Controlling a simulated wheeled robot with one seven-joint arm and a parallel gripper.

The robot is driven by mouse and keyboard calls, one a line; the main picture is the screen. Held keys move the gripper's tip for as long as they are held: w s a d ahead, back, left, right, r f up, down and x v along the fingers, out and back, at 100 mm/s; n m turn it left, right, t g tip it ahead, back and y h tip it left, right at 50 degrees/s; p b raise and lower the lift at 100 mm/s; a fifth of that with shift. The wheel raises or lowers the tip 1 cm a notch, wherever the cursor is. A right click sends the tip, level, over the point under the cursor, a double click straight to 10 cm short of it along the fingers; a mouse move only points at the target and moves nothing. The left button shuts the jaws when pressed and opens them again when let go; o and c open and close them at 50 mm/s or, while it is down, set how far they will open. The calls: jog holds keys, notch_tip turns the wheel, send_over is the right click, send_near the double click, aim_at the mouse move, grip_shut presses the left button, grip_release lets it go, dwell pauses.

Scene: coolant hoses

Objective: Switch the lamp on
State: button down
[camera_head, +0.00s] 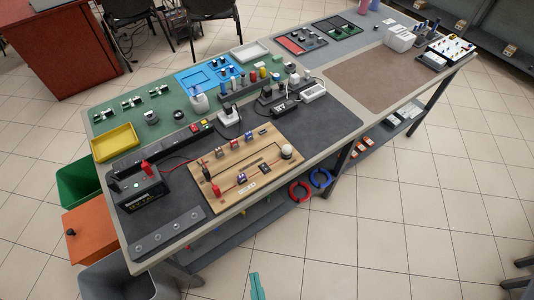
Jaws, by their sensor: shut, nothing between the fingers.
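A wooden circuit board (248,168) lies on the dark mat at the near side of the bench. A round whitish lamp (287,152) stands at its right end; I cannot tell whether it is lit. A small dark part (264,168), possibly a switch, sits on the board near the lamp; its position is too small to read. My gripper (255,275) shows only as teal fingertips at the bottom edge, shut and empty, apart from the bench and board.
Chargers and a power strip (262,97) stand behind the board. A yellow tray (116,143) sits at the left. Red (300,191) and blue (320,178) rings hang at the bench's front edge. The tiled floor in front is clear.

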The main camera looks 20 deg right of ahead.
jog(key=w+d+f+m+g, duration=0.1)
jog(key=w+d+f, duration=0.25)
jog(key=w, duration=0.45)
jog(key=w+d+f+m+g, duration=0.1)
jog(key=w+d+f, duration=0.1)
jog(key=w+d, duration=0.45)
jog(key=w+d+r+n+y, duration=0.5)
jog(key=w+r, duration=0.4)
jog(key=r, duration=0.3)
jog(key=shift+d+r+n, duration=0.2)
jog(key=shift+d+n, duration=0.15)
jog(key=shift+n, duration=0.35)
send_over(271, 177)
notch_tip(271, 177, down, 4)
jog(key=shift+w+r, duration=0.15)
jog(key=shift+r, duration=0.05)
notch_tip(271, 177, down, 3)
jog(key=shift+a+f, duration=0.1)
jog(key=shift+s+f, duration=0.2)
jog(key=shift+f, duration=0.2)
